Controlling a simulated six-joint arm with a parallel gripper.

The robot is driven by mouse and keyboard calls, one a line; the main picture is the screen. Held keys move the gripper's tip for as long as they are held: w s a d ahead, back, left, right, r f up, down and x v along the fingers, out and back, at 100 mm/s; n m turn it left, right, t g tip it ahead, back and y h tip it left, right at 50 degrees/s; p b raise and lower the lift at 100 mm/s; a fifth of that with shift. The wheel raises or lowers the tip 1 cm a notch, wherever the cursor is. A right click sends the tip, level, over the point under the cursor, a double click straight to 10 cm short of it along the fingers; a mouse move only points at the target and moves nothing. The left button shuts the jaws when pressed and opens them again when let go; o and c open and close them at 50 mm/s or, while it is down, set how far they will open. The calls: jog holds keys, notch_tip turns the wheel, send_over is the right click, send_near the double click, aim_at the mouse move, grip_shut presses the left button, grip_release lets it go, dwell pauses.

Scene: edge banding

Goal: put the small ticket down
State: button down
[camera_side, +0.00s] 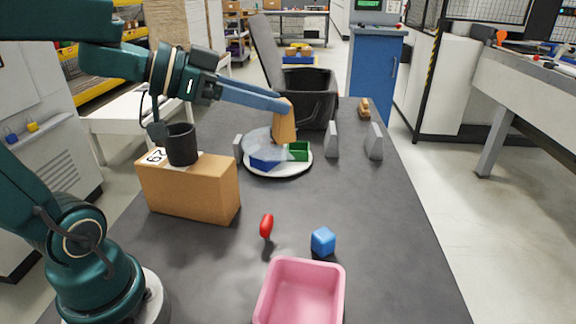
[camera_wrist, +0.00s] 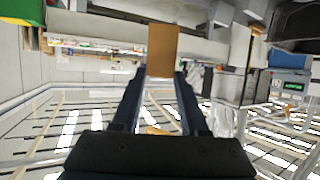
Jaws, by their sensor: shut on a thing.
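My gripper (camera_side: 284,104) is shut on a small flat tan piece, which I take to be the small ticket (camera_side: 285,124). The ticket hangs from the fingertips, over or just behind the round white tray (camera_side: 282,174); I cannot tell whether it touches anything. In the wrist view the ticket (camera_wrist: 162,48) is a plain brown rectangle at the ends of my two fingers (camera_wrist: 161,76). The tray holds a blue compartment (camera_side: 265,163) and a green compartment (camera_side: 298,151), with a greyish translucent piece above the blue one.
A cardboard box (camera_side: 190,195) bears a black cup (camera_side: 182,145) and a number card. Grey upright pieces (camera_side: 331,140) flank the tray. A black bin (camera_side: 310,95) stands behind. A red item (camera_side: 266,225), blue cube (camera_side: 323,240) and pink bin (camera_side: 300,294) are in front.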

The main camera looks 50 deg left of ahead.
jog(key=d+f+n, duration=0.1)
jog(key=d+f, duration=0.3)
jog(key=d, duration=0.7)
jog(key=w+a+r+n+g+y, duration=0.15)
jog(key=w+a+n+y, duration=0.35)
jog(key=a+n+y, duration=0.65)
jog(key=w+f+n+g+y, duration=0.1)
jog(key=f+g+y, duration=0.1)
jog(key=f, duration=0.3)
jog(key=w+a+f+n+g+y, duration=0.1)
jog(key=f+n+g, duration=0.1)
jog(key=f, duration=0.4)
jog(key=w+f+n+g+y, duration=0.1)
jog(key=f+n+g+y, duration=0.1)
jog(key=f, duration=0.3)
jog(key=shift+w+a+f+n+y, duration=0.1)
jog(key=shift+a+f+n+y, duration=0.15)
jog(key=shift+a+f+y, duration=0.15)
jog(key=shift+f, duration=0.65)
